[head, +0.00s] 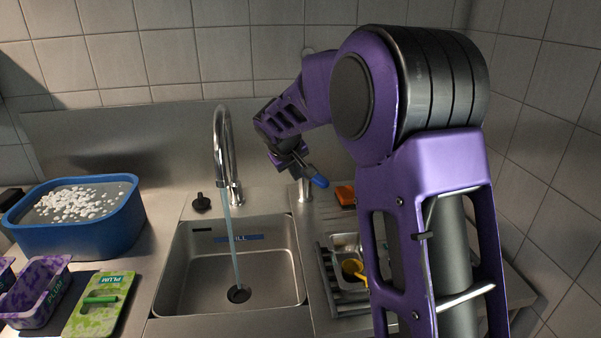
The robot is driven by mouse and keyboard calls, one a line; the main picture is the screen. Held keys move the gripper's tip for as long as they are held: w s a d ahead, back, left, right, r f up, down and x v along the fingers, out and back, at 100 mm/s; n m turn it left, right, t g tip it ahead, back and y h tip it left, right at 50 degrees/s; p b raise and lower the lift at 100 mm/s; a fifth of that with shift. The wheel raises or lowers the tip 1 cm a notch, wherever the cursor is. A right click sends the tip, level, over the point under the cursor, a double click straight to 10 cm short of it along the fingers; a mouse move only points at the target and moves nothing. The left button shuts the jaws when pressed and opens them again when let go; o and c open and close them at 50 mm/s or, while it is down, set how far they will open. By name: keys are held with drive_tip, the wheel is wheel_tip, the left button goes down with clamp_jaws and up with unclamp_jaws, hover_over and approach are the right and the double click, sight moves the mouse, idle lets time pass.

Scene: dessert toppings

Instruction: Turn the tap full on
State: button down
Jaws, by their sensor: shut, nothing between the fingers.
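The tap (222,140) is a tall chrome gooseneck behind the sink. A thin bluish stream of water (231,240) runs from its spout down to the drain (239,294). A short metal post (305,190) stands right of the tap, with a blue-tipped piece (319,181) beside its top; it looks like a lever, but I cannot be sure. My gripper (298,170) is shut and empty, pointing down close to this post and blue tip. Whether it touches them I cannot tell, as the fingertips are small and dark.
The steel sink (178,270) lies below the tap. A blue tub (85,238) of white pieces, a green PLUM carton (85,322) and purple tubs (35,300) crowd the left counter. A black knob (201,203), a rack with a yellow scoop (354,269) and an orange block (345,195) are nearby.

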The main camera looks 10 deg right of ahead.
sight(325, 181)
drive_tip(key=w+d+f+p, duration=0.1)
drive_tip(key=w+d+f, duration=0.4)
drive_tip(key=w+f, duration=0.1)
drive_tip(key=shift+w+d+f, duration=0.2)
drive_tip(key=shift+w+f, duration=0.15)
drive_tip(key=shift+f, duration=0.1)
drive_tip(key=shift+d, duration=0.2)
drive_tip(key=shift+w+d+b, duration=0.15)
drive_tip(key=shift+w+d, duration=0.05)
drive_tip(key=shift+d, duration=0.6)
drive_tip(key=shift+w+d+b, duration=0.15)
drive_tip(key=shift+d, duration=0.65)
drive_tip(key=shift+w+d, duration=0.35)
drive_tip(key=shift+d, duration=0.25)
drive_tip(key=shift+w+d, duration=0.3)
drive_tip(key=shift+d, duration=0.3)
drive_tip(key=shift+w+d+r, duration=0.1)
drive_tip(key=shift+d+r, duration=0.05)
